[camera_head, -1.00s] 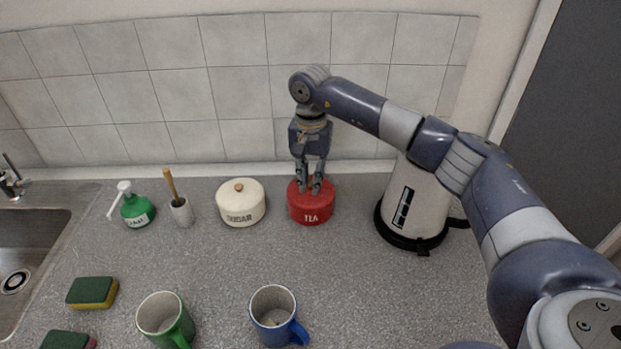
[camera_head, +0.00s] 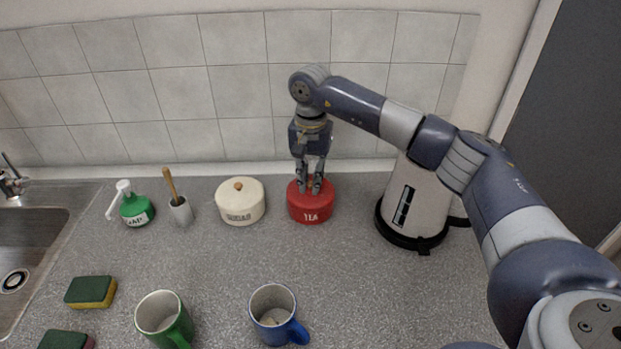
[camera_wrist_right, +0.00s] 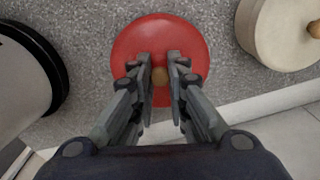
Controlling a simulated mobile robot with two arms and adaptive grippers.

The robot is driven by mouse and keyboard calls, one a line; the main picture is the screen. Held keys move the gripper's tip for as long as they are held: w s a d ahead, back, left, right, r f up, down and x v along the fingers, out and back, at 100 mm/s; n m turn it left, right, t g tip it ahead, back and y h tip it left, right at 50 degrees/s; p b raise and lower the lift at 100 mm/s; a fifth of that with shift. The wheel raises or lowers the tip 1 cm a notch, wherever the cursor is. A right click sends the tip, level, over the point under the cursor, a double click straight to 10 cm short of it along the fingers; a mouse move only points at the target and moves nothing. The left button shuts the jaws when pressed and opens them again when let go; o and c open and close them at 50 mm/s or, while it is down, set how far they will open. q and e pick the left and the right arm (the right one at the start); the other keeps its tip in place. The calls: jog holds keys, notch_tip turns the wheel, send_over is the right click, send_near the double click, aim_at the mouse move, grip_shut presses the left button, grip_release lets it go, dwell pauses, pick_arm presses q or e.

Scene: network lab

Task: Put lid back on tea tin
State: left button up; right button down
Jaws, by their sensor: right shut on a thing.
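The red tea tin (camera_head: 311,213), lettered TEA, stands upright on the grey worktop near the back wall. Its red lid (camera_wrist_right: 160,38) is on top of the tin in the right wrist view, with a wooden knob (camera_wrist_right: 160,76) at its middle. My right gripper (camera_head: 310,189) points down over the tin and is shut on the lid's knob, its fingers on both sides. The lid looks seated, but the seam is too small to judge. My left gripper is not in view.
A cream sugar tin (camera_head: 240,207) stands close left of the tea tin. A white kettle (camera_head: 418,205) stands to the right. A blue mug (camera_head: 274,318) and a green mug (camera_head: 163,320) are in front. The worktop between is clear.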

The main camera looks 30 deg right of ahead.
jog(key=c, duration=1.5)
grip_release()
jog(key=o, duration=0.5)
jog(key=shift+r, duration=0.1)
jog(key=shift+r+p, duration=2.1)
jog(key=shift+r, duration=1.3)
